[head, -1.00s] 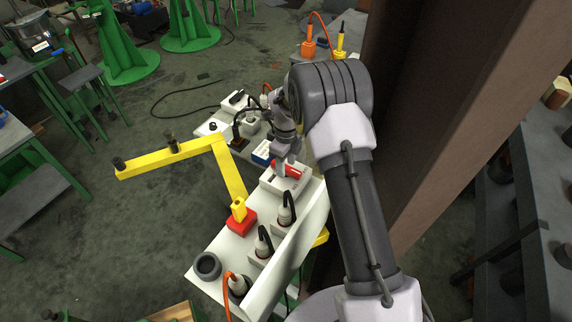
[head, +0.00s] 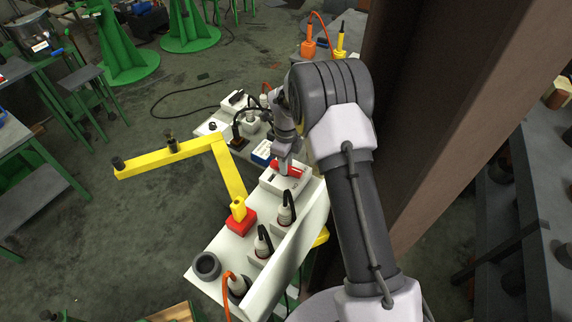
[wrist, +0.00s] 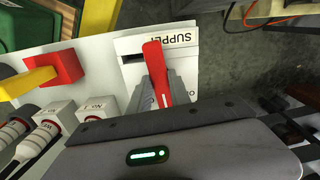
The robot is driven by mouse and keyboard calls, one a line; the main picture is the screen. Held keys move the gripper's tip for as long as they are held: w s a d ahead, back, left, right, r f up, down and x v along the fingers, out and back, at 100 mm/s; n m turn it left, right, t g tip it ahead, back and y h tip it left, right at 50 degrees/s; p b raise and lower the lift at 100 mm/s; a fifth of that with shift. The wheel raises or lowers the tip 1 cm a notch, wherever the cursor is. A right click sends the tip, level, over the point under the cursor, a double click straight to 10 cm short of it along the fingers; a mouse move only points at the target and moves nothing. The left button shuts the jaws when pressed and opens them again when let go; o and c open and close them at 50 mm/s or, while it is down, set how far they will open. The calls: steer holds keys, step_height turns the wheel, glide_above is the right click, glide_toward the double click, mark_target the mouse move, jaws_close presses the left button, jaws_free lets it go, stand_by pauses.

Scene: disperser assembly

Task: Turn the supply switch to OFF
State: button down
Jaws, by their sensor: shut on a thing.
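The supply switch is a white box (wrist: 185,58) with a long red lever (wrist: 157,68) and a printed label reading SUPPLY, upside down in the wrist view. In the head view the switch box (head: 279,184) sits on the white board, with the red lever (head: 294,171) partly hidden by my fingers. My gripper (wrist: 163,90) is shut on the red lever, its fingers on either side of it. A dark slot shows beside the lever in the wrist view. My gripper (head: 284,166) reaches down onto the switch in the head view.
A red block with a yellow post (head: 239,218) and long yellow arm stands left of the switch. White plugs with black cables (head: 284,217) stand in front. A blue-and-white box (head: 263,152) lies behind. A brown column (head: 425,110) rises to the right.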

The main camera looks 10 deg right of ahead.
steer(key=n+b, duration=0.2)
steer(key=n, duration=0.2)
steer(key=shift+f, duration=0.1)
steer(key=n, duration=0.4)
steer(key=shift+b, duration=0.35)
steer(key=n, duration=0.8)
steer(key=shift+n, duration=0.5)
steer(key=c, duration=1.2)
jaws_free()
